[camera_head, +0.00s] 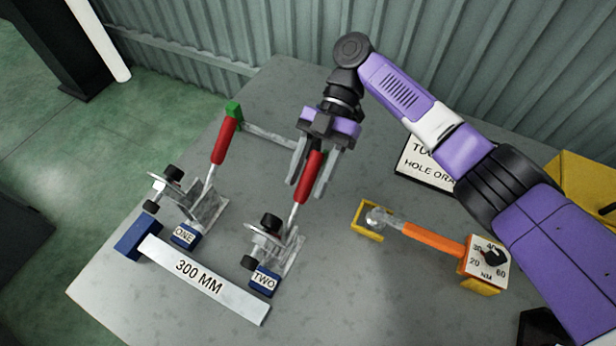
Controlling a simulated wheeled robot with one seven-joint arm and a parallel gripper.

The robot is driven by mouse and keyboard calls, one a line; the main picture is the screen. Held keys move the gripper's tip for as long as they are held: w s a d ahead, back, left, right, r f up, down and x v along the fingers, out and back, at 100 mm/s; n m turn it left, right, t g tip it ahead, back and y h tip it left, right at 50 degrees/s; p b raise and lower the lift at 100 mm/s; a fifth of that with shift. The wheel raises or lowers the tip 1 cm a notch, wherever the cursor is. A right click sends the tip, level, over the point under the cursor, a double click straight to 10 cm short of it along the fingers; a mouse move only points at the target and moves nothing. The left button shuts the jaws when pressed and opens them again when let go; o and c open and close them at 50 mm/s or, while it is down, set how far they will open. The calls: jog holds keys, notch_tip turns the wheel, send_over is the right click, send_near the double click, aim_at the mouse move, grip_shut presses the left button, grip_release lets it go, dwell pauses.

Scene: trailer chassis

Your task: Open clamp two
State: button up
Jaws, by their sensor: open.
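Clamp two (275,246) is fixed on the grey table, with a blue label block reading TWO (264,281) at its front. Its red handle (310,175) slants up and away from the clamp body. My gripper (310,180) is open, with its two fingers pointing down on either side of the upper part of this red handle. I cannot tell whether a finger touches it. Clamp one (190,200) stands to the left, with a blue label block reading ONE (186,235) and its own red handle (224,140) slanting up.
A 300 MM bar (196,277) lies in front of both clamps. A metal rod with a green block (234,110) lies behind them.

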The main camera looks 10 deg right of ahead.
jog(key=b+v, duration=0.1)
jog(key=v, duration=0.6)
dwell(0.5)
